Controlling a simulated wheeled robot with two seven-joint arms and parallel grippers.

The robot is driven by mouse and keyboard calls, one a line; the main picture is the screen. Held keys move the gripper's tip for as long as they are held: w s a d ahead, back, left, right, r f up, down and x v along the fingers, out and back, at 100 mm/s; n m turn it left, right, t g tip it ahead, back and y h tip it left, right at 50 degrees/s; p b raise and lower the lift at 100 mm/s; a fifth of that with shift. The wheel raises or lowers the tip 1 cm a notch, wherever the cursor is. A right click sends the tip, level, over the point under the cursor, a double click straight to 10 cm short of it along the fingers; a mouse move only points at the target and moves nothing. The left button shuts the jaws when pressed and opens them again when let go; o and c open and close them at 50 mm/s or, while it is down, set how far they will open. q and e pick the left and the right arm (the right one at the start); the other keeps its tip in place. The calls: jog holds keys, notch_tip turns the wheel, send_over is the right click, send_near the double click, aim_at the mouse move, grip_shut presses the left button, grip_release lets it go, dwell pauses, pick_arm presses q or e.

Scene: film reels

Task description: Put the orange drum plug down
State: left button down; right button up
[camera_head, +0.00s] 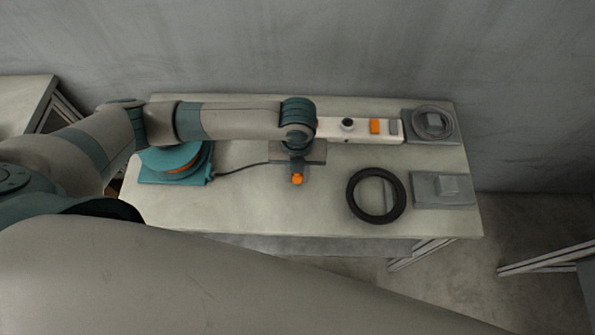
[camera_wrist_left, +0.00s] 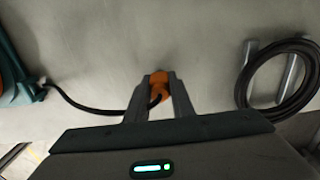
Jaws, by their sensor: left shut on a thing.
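The orange drum plug (camera_head: 297,179) is at the tip of my left gripper (camera_head: 297,170), over the front middle of the table. In the left wrist view, the plug (camera_wrist_left: 159,86) sits between the two fingers of my left gripper (camera_wrist_left: 157,92), which are shut on it. A black cable runs from the plug to the teal cable drum (camera_head: 172,160) at the left of the table; the drum's edge also shows in the left wrist view (camera_wrist_left: 14,75). I cannot tell whether the plug touches the table. My right gripper is not in view.
A white power strip (camera_head: 348,131) with an orange switch lies along the back. A black ring (camera_head: 376,196) lies right of the plug. The table (camera_head: 240,212) is bare around the plug.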

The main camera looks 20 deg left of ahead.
pick_arm(q)
jog(key=shift+f, duration=0.1)
jog(key=c, duration=1.5)
grip_release()
jog(key=shift+c, duration=0.2)
notch_tip(320, 180, up, 12)
jog(key=b, duration=0.2)
